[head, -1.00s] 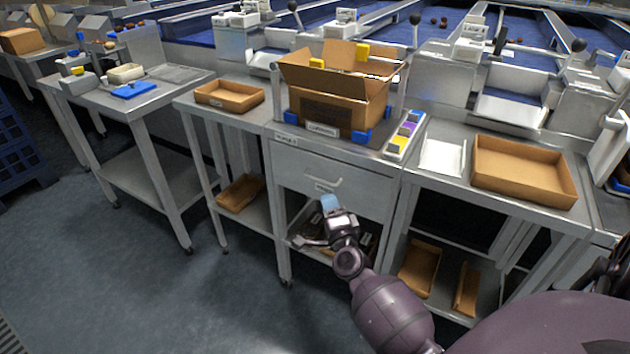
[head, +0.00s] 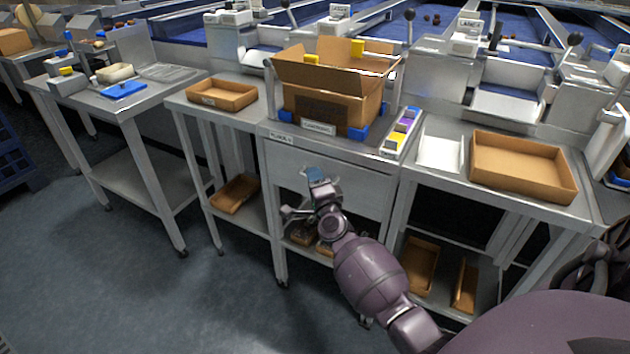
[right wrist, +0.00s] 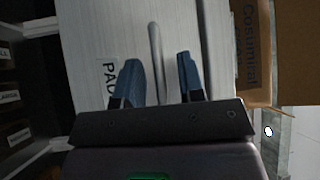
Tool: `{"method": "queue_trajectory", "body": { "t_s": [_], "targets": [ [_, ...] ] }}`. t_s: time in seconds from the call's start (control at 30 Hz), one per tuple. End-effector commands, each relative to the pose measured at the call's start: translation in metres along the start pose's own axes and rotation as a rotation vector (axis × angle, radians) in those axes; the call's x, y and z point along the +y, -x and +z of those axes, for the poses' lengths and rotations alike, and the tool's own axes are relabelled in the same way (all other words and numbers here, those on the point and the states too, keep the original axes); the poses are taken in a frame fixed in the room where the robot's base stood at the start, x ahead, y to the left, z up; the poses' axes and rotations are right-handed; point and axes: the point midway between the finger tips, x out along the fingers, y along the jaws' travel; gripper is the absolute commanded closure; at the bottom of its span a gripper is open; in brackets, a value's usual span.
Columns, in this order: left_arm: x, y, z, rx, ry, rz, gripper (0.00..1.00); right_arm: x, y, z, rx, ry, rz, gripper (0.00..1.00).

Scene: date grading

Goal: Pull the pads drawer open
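The pads drawer (head: 358,187) is in the middle table under the cardboard box. Its pale front looks flush with the table frame, so it appears shut. In the right wrist view the drawer front (right wrist: 88,40) carries a label (right wrist: 109,84) partly reading "PAD". The bar handle (right wrist: 155,40) lies between my right gripper's fingers in that view, with gaps on both sides. My right gripper (head: 316,172) is open at the drawer front and covers the handle in the head view. Whether the fingers reach past the bar is unclear. My left gripper is out of view.
An open cardboard box (head: 325,97) stands on the table above the drawer, beside a tray of coloured items (head: 402,130). Cardboard trays lie on the side tables (head: 222,93) (head: 522,168) and lower shelves. The floor (head: 190,300) in front is clear.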

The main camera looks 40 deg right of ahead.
Motion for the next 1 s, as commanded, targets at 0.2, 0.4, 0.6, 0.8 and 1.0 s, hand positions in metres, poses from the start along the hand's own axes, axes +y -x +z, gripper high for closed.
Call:
{"method": "queue_trajectory", "body": {
  "t_s": [0.2,0.4,0.6,0.8,1.0],
  "targets": [
    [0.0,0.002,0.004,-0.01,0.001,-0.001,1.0,0.0,0.0,0.0,0.0,0.0,0.0,0.98],
    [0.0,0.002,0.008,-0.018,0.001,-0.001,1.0,0.0,0.0,0.0,0.0,0.0,0.0,1.0],
    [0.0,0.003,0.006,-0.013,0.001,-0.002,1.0,-0.001,0.003,0.003,0.0,-0.002,0.0,1.0],
    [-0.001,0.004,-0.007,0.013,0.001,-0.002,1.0,-0.008,0.018,0.019,-0.001,-0.005,-0.002,1.0],
    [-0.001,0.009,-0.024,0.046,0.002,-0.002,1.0,-0.018,0.048,0.048,0.001,-0.006,-0.003,1.0]
  ]
}}
